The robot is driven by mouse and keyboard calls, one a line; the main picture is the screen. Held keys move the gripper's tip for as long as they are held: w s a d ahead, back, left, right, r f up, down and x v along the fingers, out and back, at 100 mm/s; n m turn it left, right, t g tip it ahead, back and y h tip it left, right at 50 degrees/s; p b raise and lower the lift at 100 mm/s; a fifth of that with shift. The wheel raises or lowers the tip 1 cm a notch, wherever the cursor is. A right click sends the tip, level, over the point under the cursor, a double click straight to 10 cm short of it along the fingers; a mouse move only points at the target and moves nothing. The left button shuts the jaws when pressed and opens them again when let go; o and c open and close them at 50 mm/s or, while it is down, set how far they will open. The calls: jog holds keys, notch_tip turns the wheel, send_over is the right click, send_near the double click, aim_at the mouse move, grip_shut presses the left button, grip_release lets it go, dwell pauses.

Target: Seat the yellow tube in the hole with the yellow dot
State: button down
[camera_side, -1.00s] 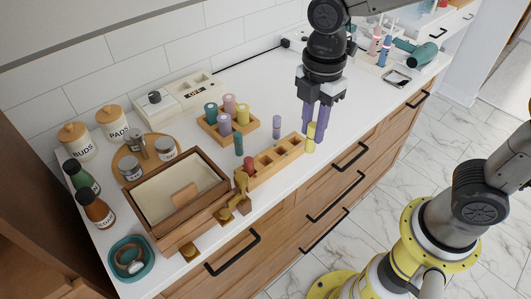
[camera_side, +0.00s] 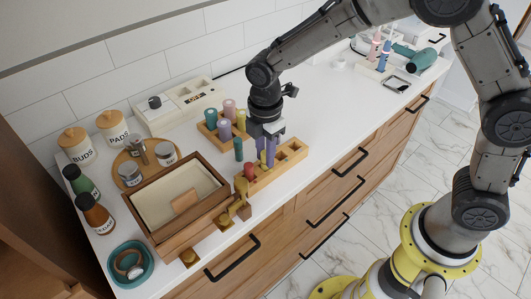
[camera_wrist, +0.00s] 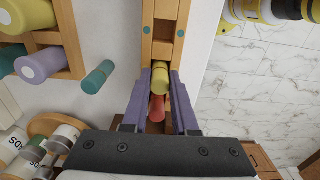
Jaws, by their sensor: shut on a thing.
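My gripper (camera_side: 266,162) is over the long wooden rack (camera_side: 292,153), towards its left part. Its purple fingers are shut on the yellow tube (camera_wrist: 160,82), which also shows as a small yellow strip in the side view (camera_side: 263,157). In the wrist view the tube is between the fingertips, over the line of the rack (camera_wrist: 163,48). A red tube (camera_side: 249,170) stands at the rack's left end and shows just beyond the yellow one in the wrist view (camera_wrist: 157,108). Fingers hide the tube's lower end and the hole below it. I cannot make out the yellow dot.
An open wooden box (camera_side: 158,228) is at the left. The counter right of the rack is clear.

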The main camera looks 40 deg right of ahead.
jog(key=shift+f, duration=0.3)
jog(key=c, duration=0.7)
grip_release()
jog(key=shift+r, duration=0.15)
notch_tip(320, 180, up, 12)
jog(key=s+d+r+m+t, duration=0.2)
jog(key=s+d+r+m, duration=0.3)
jog(key=s+d, duration=0.1)
jog(key=s+d+m+t, duration=0.1)
jog(key=s+d+m, duration=0.3)
jog(key=s+m, duration=0.2)
jog(key=s+d+m+t, duration=0.2)
jog(key=s+d+m, duration=0.3)
jog(key=s, duration=0.5)
jog(key=shift+s+d+f+m+t, duration=0.2)
jog(key=shift+s+d+m+t, duration=0.1)
jog(key=shift+m, duration=0.7)
